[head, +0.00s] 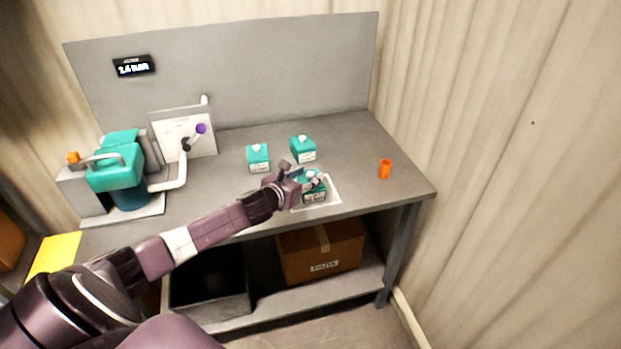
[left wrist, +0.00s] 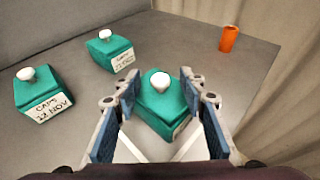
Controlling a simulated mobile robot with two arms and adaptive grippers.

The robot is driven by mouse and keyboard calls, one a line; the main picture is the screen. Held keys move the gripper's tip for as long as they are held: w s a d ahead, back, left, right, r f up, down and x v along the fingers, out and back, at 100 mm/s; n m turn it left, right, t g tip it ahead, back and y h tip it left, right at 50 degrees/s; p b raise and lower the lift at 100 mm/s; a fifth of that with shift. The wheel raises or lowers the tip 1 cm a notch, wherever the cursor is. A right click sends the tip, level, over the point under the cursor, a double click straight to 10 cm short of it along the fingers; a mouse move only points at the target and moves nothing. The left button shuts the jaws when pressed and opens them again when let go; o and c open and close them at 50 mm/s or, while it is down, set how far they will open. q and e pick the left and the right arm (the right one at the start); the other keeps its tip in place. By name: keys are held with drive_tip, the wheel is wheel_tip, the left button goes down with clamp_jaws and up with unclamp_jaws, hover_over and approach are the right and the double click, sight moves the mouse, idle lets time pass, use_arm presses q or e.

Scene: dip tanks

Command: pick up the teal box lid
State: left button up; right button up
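Three small teal-lidded boxes with white knobs and white labels are on the grey bench. The near teal box lid (left wrist: 168,100) is between the two fingers of my left gripper (left wrist: 160,108) in the left wrist view. The fingers are apart, one on each side of the lid, and gaps seem to show beside the knob. In the head view this box (head: 314,195) sits within a white outlined square, partly hidden by my left gripper (head: 300,178). The other two boxes stand behind it, one at left (head: 258,158) and one at right (head: 303,149). My right gripper is out of view.
An orange cup (head: 385,169) stands to the right on the bench. A teal machine (head: 115,170) and a panel with a purple-knobbed lever (head: 184,135) stand at left. A cardboard box (head: 320,252) and black bin (head: 208,285) are on the shelf below.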

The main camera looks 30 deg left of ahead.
use_arm(q)
drive_tip(key=shift+w+f, duration=0.15)
drive_tip(key=shift+w, duration=0.1)
drive_tip(key=c, duration=1)
drive_tip(key=shift+c, duration=0.3)
